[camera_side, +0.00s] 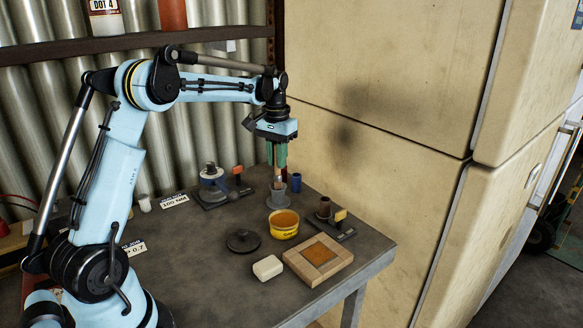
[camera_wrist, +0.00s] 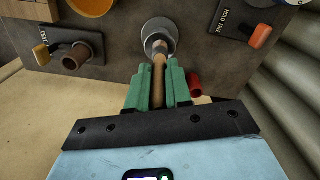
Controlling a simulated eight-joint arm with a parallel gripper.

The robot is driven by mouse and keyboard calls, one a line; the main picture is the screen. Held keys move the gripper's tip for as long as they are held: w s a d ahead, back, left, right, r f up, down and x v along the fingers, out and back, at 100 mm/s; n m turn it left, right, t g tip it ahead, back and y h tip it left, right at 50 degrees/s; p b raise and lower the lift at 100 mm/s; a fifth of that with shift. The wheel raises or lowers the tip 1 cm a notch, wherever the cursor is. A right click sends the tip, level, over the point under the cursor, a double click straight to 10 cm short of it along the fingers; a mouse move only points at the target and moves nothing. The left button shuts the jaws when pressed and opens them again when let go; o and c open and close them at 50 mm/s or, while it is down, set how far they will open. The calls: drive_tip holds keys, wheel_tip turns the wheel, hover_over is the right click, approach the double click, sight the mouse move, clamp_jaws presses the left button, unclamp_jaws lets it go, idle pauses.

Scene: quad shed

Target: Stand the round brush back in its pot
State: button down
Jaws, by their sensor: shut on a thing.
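My gripper (camera_side: 277,164) has green fingers and points down over the back right of the bench. It is shut on the round brush (camera_side: 277,176), whose wooden handle runs down between the fingers. The brush also shows in the wrist view (camera_wrist: 159,70), roughly upright. The grey pot (camera_side: 278,201) stands on the bench directly under the brush; it also shows in the wrist view (camera_wrist: 151,26). The brush's lower end is at the pot's mouth. I cannot tell how far inside it reaches.
A blue cylinder (camera_side: 297,182) stands close behind the pot. A yellow tub (camera_side: 284,226), a dark lid (camera_side: 243,241), a white block (camera_side: 267,267) and a wooden frame (camera_side: 336,262) lie in front. A stand with a brown cup (camera_side: 324,207) is at the right. A beige cabinet (camera_side: 390,130) rises behind.

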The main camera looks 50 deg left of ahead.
sight(277, 175)
drive_tip(key=shift+f, duration=2.2)
idle(0.7)
idle(0.3)
drive_tip(key=c, duration=0.6)
unclamp_jaws()
drive_tip(key=shift+o, duration=0.2)
drive_tip(key=shift+r, duration=0.1)
drive_tip(key=shift+r, duration=3.4)
